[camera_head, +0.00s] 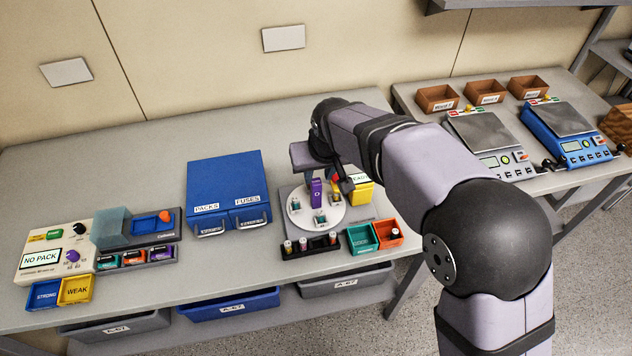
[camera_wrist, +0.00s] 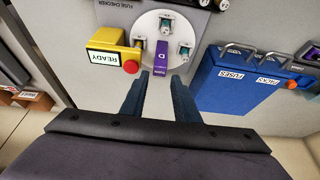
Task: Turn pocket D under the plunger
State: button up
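The fuse checker's white round disc (camera_head: 330,216) lies on its grey base, and it also shows in the wrist view (camera_wrist: 150,24). Several pockets with small teal-marked pieces sit around the disc, one at the disc's right side (camera_wrist: 184,52). My gripper (camera_wrist: 160,75) is open and empty, its two dark fingers apart with the purple tab just beyond and between the tips in the picture. Contact cannot be told. I cannot clearly make out the plunger.
A yellow box (camera_wrist: 110,57) with a READY sign and red button stands close beside the disc. A blue cabinet (camera_head: 224,184) stands left of the checker. A black rack (camera_head: 310,247) and green (camera_head: 361,237) and orange (camera_head: 388,234) bins lie in front. Clear table lies behind the cabinet.

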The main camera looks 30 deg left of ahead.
aim_at(316, 182)
jog(key=shift+f, duration=0.1)
jog(key=shift+p+x, duration=1.35)
jog(key=shift+x, duration=2.25)
grip_shut()
